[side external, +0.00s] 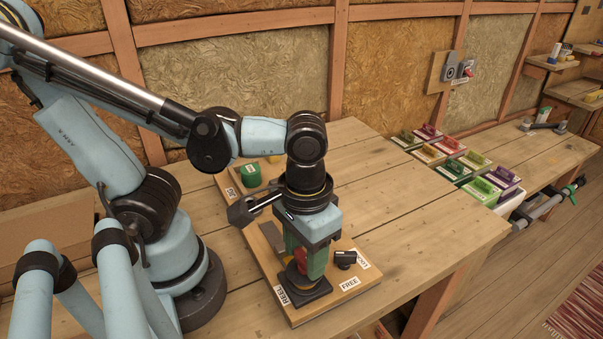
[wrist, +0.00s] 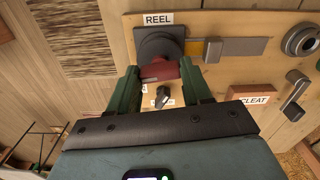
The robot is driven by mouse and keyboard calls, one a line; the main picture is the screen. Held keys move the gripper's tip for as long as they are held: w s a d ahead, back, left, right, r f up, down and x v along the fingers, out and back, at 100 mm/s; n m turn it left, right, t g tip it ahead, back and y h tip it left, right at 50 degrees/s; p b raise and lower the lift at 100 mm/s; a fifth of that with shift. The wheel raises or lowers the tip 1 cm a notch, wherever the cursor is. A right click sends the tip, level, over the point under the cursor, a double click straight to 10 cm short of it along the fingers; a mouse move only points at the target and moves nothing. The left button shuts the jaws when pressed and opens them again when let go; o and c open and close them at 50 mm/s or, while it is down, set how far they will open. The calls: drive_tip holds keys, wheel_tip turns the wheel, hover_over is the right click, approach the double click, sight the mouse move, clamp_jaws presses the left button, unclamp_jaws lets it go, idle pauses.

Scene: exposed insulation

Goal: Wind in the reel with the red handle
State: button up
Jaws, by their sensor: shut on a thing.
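The red handle (wrist: 160,70) sits on the dark reel (wrist: 157,42) beside the REEL label in the wrist view. The green fingers of my gripper (wrist: 161,78) are shut on the handle, one on each side. In the side external view the handle (side external: 301,260) shows partly between the fingers of my gripper (side external: 305,272), which points down. The reel's dark base (side external: 305,291) is below them on the wooden board (side external: 325,313). The fingers hide part of the handle and reel.
A small black lever (side external: 345,258) stands close to the right, by the FREE label (side external: 350,284). A grey bar (wrist: 237,48) lies beside the reel. Another lever (wrist: 296,92) is by the CLEAT label (wrist: 253,100). The table right of the board is clear.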

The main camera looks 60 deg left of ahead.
sight(305, 256)
drive_tip(key=m, duration=1.3)
drive_tip(key=shift+m, duration=0.5)
drive_tip(key=o, duration=1.1)
drive_tip(key=shift+c, duration=0.2)
drive_tip(key=shift+r, duration=0.1)
wheel_tip(305, 256, up, 12)
